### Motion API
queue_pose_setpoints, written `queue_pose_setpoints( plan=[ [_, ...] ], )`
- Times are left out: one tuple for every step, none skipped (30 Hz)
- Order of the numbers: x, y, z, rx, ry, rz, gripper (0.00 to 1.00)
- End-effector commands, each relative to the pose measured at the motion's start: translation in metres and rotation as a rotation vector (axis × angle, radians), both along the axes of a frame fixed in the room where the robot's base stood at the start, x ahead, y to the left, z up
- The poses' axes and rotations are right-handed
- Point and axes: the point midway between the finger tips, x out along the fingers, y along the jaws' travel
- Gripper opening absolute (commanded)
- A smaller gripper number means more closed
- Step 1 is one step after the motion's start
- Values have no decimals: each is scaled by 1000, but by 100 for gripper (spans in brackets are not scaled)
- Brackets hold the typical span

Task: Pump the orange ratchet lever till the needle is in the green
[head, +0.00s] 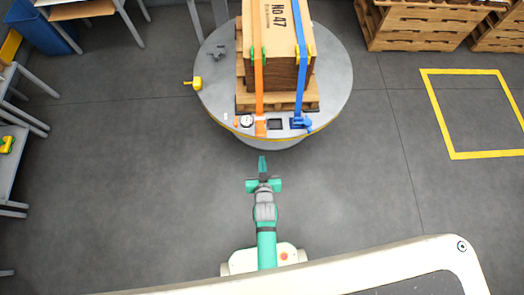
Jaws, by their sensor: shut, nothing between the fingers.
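The orange ratchet lever (261,127) is at the front edge of the round grey table, at the lower end of an orange strap (258,85). The strap runs over a wooden crate (278,22) marked "No 47" on a pallet. A small round white gauge (247,121) sits just left of the lever. Its needle and green zone are too small to read. My gripper (262,158) is shut and empty, over the floor in front of the table, apart from the lever and pointing toward it.
A blue strap (300,70) with a blue ratchet (301,122) is right of the orange one. A small dark square (275,124) lies between them. A yellow tape measure (193,83) is at the left of the round table (335,80). The floor around my arm is clear.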

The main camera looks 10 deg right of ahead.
Motion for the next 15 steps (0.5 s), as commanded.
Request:
queue_pose_setpoints(
  plan=[
    [0,0,0,0,0,0,0],
    [0,0,0,0,0,0,0],
    [0,0,0,0,0,0,0],
    [0,0,0,0,0,0,0],
    [0,0,0,0,0,0,5],
    [1,1,0,-2,1,2,14],
    [1,2,-1,-7,4,7,22],
    [3,4,-2,-18,10,16,29],
    [6,8,-5,-40,22,34,38],
    [9,12,-7,-64,34,53,45],
    [13,17,-10,-94,50,78,53],
    [19,25,-15,-148,75,117,62],
    [25,32,-19,-196,96,151,69],
    [30,39,-24,-250,122,187,76],
    [38,48,-28,-330,153,238,86]
  ],
)
